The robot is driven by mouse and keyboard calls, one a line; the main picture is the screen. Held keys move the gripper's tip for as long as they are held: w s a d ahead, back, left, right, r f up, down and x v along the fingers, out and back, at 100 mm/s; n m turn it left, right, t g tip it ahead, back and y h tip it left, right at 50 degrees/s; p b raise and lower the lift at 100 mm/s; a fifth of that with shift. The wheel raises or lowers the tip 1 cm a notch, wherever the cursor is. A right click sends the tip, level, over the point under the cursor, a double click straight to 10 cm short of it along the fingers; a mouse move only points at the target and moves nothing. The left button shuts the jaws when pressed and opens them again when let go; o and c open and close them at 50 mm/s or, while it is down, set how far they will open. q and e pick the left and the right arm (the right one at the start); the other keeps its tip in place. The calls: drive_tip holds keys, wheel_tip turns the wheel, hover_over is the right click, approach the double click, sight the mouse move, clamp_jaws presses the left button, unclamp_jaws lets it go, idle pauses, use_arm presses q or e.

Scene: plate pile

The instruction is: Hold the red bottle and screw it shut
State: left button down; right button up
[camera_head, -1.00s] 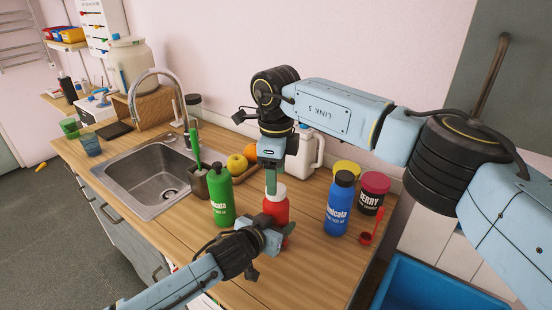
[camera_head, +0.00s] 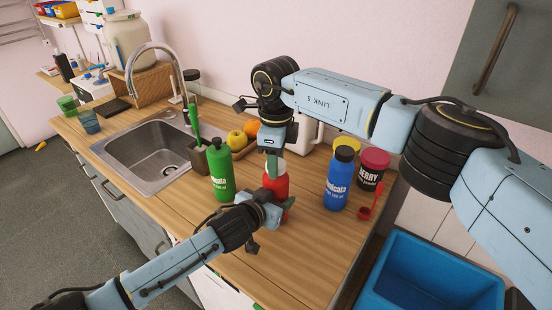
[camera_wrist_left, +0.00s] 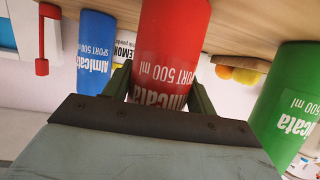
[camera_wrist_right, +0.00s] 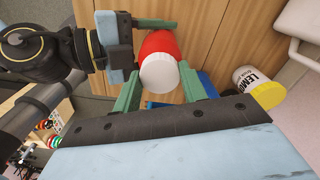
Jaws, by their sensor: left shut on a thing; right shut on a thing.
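The red bottle (camera_head: 275,184) stands upright on the wooden counter, with a white cap on top. Its body fills the middle of the left wrist view (camera_wrist_left: 170,45), inverted. My left gripper (camera_head: 279,206) is shut on the bottle's body from the side, low down. My right gripper (camera_head: 272,168) points down from above with its fingers around the white cap. In the right wrist view the white cap (camera_wrist_right: 160,77) sits between the green fingers, on top of the red body. The cap's thread is hidden, so I cannot tell how tight it is.
A green bottle (camera_head: 221,175) stands left of the red one, a blue bottle (camera_head: 338,184) right. A berry tub (camera_head: 372,170) and red scoop (camera_head: 366,212) are near the blue bottle.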

drive_tip(key=o, duration=1.2)
drive_tip(key=shift+c, duration=0.2)
drive_tip(key=shift+r, duration=0.1)
wheel_tip(320, 180, up, 12)
use_arm(q)
drive_tip(key=shift+c, duration=2)
unclamp_jaws()
